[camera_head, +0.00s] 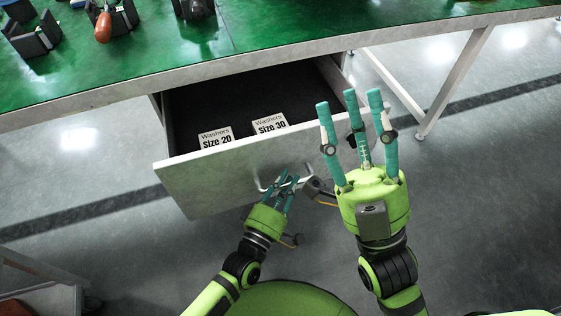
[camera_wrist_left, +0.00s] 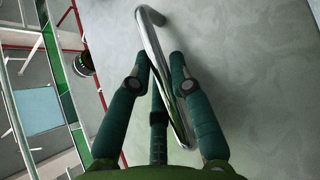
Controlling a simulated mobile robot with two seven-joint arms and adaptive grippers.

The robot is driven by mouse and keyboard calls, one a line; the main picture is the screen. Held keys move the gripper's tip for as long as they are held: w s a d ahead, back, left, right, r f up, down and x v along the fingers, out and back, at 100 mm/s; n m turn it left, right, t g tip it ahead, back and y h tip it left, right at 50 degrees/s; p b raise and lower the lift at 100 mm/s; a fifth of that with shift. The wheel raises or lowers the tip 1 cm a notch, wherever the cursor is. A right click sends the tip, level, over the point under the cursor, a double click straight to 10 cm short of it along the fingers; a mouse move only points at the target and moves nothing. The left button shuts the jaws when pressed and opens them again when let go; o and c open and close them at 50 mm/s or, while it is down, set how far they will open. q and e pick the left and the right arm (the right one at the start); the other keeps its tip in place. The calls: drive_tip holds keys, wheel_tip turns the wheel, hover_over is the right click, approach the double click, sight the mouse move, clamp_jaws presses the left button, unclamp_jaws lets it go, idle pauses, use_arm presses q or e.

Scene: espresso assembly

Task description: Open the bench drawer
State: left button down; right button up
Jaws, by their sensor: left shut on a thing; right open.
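The bench drawer (camera_head: 215,180) is pulled out from under the green-topped bench, and its dark inside shows. Two white washer labels, "Size 20" (camera_head: 215,138) and "Size 30" (camera_head: 269,124), show inside it. My left gripper (camera_head: 285,182) is at the drawer front, shut on the metal bar handle (camera_head: 262,184). In the left wrist view the handle (camera_wrist_left: 152,45) runs between the green fingers (camera_wrist_left: 160,75), against the grey drawer front (camera_wrist_left: 245,70). My right gripper (camera_head: 351,105) is open and empty, its fingers pointing up near the drawer's right end.
The green bench top (camera_head: 270,25) holds several tools and holders at the back left, one with an orange-handled tool (camera_head: 103,27). A bench leg (camera_head: 455,80) stands at the right. Another metal frame (camera_head: 45,265) is at the lower left. Grey floor (camera_head: 90,170) is clear left of the drawer.

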use_arm(q)
drive_tip(key=s+d+p, duration=0.1)
drive_tip(key=s+d, duration=0.1)
drive_tip(key=s, duration=0.5)
drive_tip(key=s+d+p, duration=0.1)
drive_tip(key=s+d, duration=0.1)
drive_tip(key=s, duration=0.5)
drive_tip(key=shift+d, duration=0.25)
use_arm(e)
drive_tip(key=w+d+f+m+g+h, duration=0.2)
drive_tip(key=w+f+g+h, duration=0.5)
drive_tip(key=f, duration=0.6)
drive_tip(key=shift+w+f+m, duration=0.15)
drive_tip(key=shift+w+m, duration=0.35)
drive_tip(key=shift+m, duration=0.1)
use_arm(q)
drive_tip(key=shift+w, duration=0.1)
use_arm(e)
drive_tip(key=shift+d, duration=0.1)
use_arm(q)
drive_tip(key=c, duration=1.4)
unclamp_jaws()
drive_tip(key=v, duration=1.2)
